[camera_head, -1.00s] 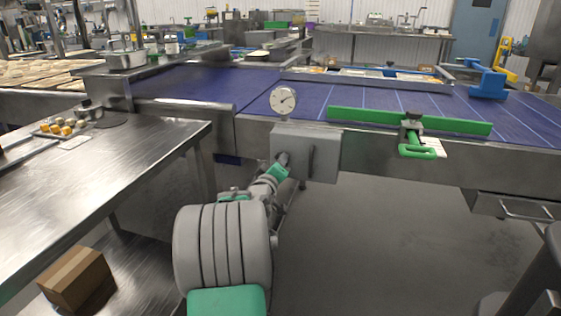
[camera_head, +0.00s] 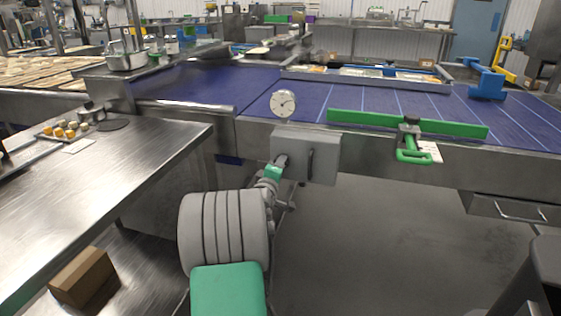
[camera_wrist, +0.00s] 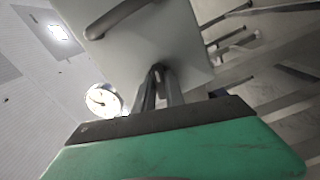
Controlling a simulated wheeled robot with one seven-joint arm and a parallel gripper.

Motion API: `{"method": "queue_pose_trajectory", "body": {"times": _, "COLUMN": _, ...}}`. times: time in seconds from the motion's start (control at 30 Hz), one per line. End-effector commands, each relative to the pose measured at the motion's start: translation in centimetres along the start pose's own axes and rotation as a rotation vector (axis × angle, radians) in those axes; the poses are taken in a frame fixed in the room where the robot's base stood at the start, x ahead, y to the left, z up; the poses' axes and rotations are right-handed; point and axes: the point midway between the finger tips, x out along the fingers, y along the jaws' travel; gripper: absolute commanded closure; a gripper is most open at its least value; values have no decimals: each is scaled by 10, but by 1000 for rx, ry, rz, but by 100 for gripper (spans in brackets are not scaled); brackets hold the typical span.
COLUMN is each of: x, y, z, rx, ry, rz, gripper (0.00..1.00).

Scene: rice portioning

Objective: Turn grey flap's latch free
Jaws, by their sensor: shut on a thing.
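The grey flap (camera_head: 327,146) is the front of a grey box on the near side of the blue conveyor, in the middle of the head view. It has a dark upright bar handle (camera_head: 311,163). It fills the upper middle of the wrist view as a pale panel (camera_wrist: 150,45), with the handle (camera_wrist: 122,18) at the top. My gripper (camera_head: 283,160) is at the flap's left part. In the wrist view, my gripper (camera_wrist: 160,76) is closed on the small dark latch (camera_wrist: 158,68) near the panel's edge. The fingers hide most of the latch, so its angle is unclear.
A round dial gauge (camera_head: 284,103) stands just above the box. A green bar (camera_head: 450,127) with a green handle (camera_head: 413,156) lies to the right on the conveyor. A steel table (camera_head: 100,180) is on the left, with a cardboard box (camera_head: 84,276) below.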

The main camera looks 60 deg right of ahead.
Motion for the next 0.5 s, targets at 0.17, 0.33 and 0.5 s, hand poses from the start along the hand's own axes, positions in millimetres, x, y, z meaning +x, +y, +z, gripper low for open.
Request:
{"method": "queue_pose_trajectory", "body": {"times": 0.17, "x": 0, "y": 1, "z": 0, "rx": -72, "ry": 0, "rz": 0, "gripper": 100}}
{"method": "queue_pose_trajectory", "body": {"times": 0.33, "x": 0, "y": 0, "z": 0, "rx": -77, "ry": 0, "rz": 0, "gripper": 100}}
{"method": "queue_pose_trajectory", "body": {"times": 0.5, "x": 0, "y": 1, "z": 0, "rx": -97, "ry": 0, "rz": -1, "gripper": 100}}
